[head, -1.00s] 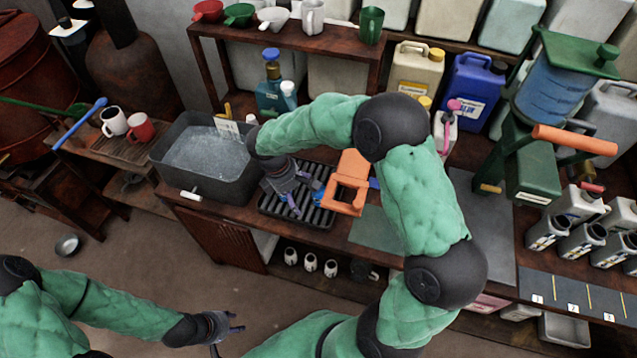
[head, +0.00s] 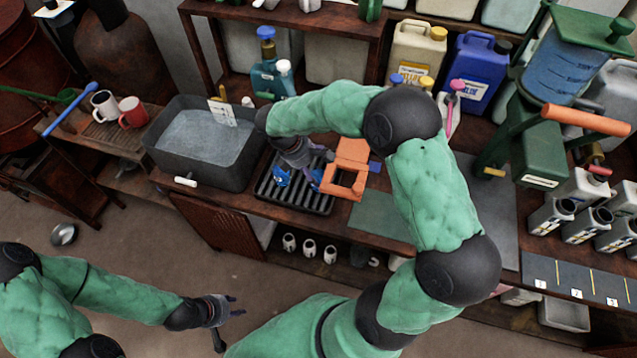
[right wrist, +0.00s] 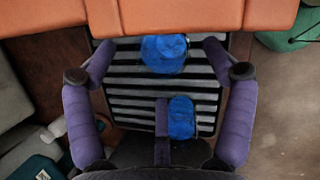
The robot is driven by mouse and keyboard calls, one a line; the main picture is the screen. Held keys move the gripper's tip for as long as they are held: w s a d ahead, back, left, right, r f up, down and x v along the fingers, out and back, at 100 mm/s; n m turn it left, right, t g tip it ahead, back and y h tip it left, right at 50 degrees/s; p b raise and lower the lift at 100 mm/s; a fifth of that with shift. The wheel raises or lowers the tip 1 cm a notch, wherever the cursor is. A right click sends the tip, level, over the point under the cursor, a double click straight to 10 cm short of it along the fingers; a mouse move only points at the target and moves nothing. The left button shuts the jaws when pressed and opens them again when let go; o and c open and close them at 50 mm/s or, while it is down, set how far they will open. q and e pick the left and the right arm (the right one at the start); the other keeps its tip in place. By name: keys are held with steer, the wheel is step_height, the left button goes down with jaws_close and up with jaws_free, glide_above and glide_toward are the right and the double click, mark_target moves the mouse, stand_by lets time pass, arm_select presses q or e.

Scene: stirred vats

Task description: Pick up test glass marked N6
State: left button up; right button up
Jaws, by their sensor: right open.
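Two blue rounded items, probably glasses, show at the black slatted rack (head: 262,190): one at the left (head: 282,178) and one at the right (head: 317,178). The right wrist view shows a round blue one (right wrist: 165,54) between the fingertips and a smaller blue one (right wrist: 182,118) nearer the palm. No N6 marking can be read. My right gripper (head: 300,170) is over the rack, its purple fingers spread on both sides of the round blue item (right wrist: 158,48), with gaps. My left gripper (head: 236,306) is open and empty, low over the floor.
An orange frame (head: 345,192) stands right beside the rack, close to my right fingers. A grey tub (head: 240,165) of liquid is on the left. Bottles and canisters (head: 470,75) line the back. A green mat (head: 380,215) to the right is bare.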

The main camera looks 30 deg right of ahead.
mark_target(317, 173)
steer(key=b+x, duration=0.1)
steer(key=x, duration=0.2)
steer(key=shift+f, duration=0.25)
steer(key=c, duration=1.2)
steer(key=shift+r, duration=0.2)
